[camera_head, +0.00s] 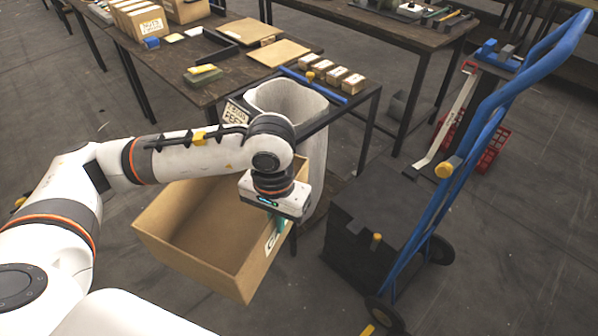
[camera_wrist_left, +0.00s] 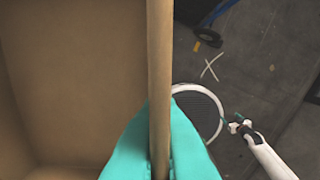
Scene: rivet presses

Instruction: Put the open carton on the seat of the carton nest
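The open carton (camera_head: 205,235) is a tan, empty box with its top open, held out at the front, tilted in the head view. My left gripper (camera_head: 281,224) is at its right wall, near a white label. In the left wrist view, the teal fingers of the left gripper (camera_wrist_left: 160,160) press on both sides of the carton wall (camera_wrist_left: 159,60). The carton's underside is hidden. I cannot tell for certain which thing is the carton nest. A white arm with a small teal tip (camera_wrist_left: 240,124), seemingly my right gripper, shows in the left wrist view, too small to read.
A dark block (camera_head: 360,245) stands by the blue hand truck (camera_head: 440,190), right of the carton. A whitish sack (camera_head: 290,100) is behind my forearm. Open floor (camera_head: 500,270) lies at the right.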

